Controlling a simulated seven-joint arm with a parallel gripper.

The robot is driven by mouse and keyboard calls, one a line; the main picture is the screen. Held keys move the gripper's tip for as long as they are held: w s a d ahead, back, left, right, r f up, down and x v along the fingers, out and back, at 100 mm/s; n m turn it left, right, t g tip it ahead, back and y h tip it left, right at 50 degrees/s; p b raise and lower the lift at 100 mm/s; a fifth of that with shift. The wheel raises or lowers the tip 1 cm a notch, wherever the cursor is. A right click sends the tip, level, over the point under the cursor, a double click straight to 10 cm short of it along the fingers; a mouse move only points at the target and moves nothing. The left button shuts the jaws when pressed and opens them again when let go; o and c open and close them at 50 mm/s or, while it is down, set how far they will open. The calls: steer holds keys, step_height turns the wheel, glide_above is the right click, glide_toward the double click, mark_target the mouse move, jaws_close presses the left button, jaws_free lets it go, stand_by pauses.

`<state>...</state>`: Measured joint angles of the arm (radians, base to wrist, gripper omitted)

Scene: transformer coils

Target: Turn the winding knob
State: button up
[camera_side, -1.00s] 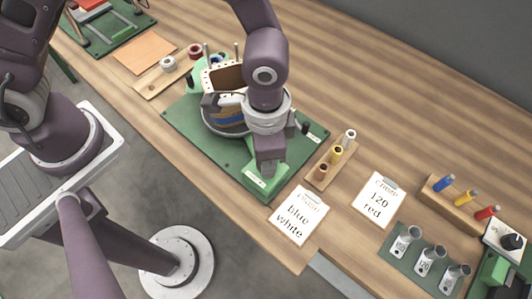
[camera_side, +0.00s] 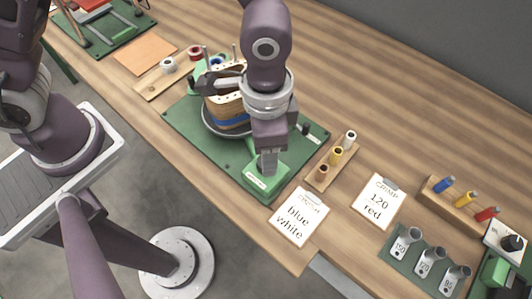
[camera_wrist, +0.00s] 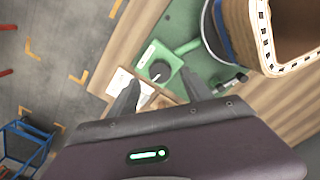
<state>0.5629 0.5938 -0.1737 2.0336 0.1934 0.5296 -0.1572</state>
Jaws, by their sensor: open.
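The winding knob (camera_wrist: 160,71) is a round black dial on a small green box (camera_wrist: 150,62) with a white label. In the side view the green box (camera_side: 257,182) sits at the near corner of a green base plate (camera_side: 190,128), and my gripper hides the knob there. My gripper (camera_side: 268,168) points down just over the box. In the wrist view my gripper (camera_wrist: 163,84) is open, its two fingers apart and the knob showing between and beyond their tips. I cannot tell the exact height gap. The coil (camera_side: 229,113), tan with a blue band, stands on a round platform beside the box.
A "blue white" card (camera_side: 299,217) lies right of the box, a "120 red" card (camera_side: 378,201) farther right. A wooden rack (camera_side: 330,164) of small spools stands close by. Black posts (camera_side: 305,128) rise from the plate.

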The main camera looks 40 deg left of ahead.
steer(key=shift+r, duration=1.55)
steer(key=n, duration=0.5)
steer(key=shift+f, duration=0.25)
steer(key=shift+f+n, duration=0.25)
steer(key=shift+n, duration=0.65)
step_height(320, 180, down, 7)
steer(key=shift+r, duration=0.2)
